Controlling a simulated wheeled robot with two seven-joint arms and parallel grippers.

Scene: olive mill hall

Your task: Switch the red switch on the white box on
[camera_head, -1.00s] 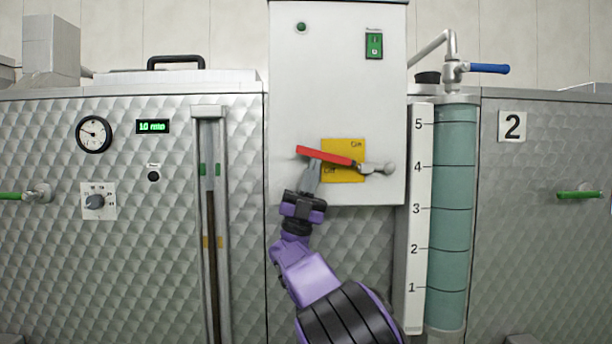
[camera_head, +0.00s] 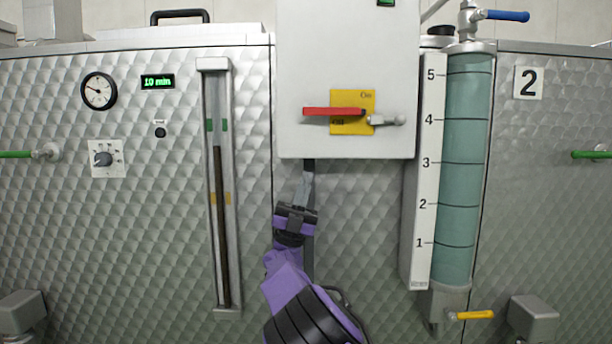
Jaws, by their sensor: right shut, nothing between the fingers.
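The white box (camera_head: 300,60) is mounted in front of the quilted metal wall. My right gripper (camera_head: 307,170) is shut and empty, pointing up just under the box's lower edge. It is below the switch and apart from it. My left gripper is not in view.
A teal sight tube (camera_head: 466,150) with a numbered scale stands right of the box, with a blue-handled valve (camera_head: 505,15) above. A narrow gauge (camera_head: 219,190) is on the left. The wall between this gauge and the box is clear.

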